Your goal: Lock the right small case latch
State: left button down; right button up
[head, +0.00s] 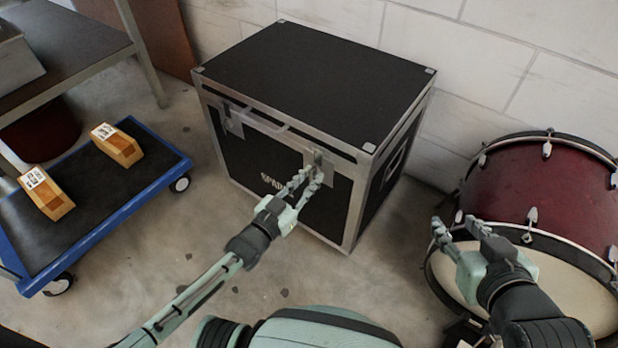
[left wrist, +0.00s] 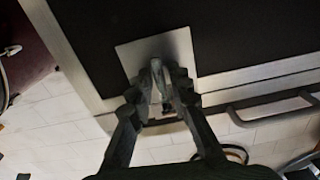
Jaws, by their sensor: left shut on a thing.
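The black case (head: 310,80) with silver edges stands on the floor, its lid down. Its right latch (head: 318,158) is on a metal plate near the front right corner. My left gripper (head: 308,178) is at this latch. In the left wrist view, the fingers of my left gripper (left wrist: 160,98) are shut on the latch (left wrist: 157,75), in front of its silver plate (left wrist: 182,46). The fingers partly hide the latch, and I cannot tell whether it is locked. The left latch (head: 232,120) is untouched. My right gripper (head: 461,236) is open and empty beside the drum.
A red bass drum (head: 545,190) stands at the right, close to my right gripper. Bare floor lies between cart and case.

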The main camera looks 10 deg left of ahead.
pick_arm(q)
jog(key=c, duration=1.6)
grip_release()
jog(key=v, duration=1.2)
jog(key=shift+s+a+f, duration=0.1)
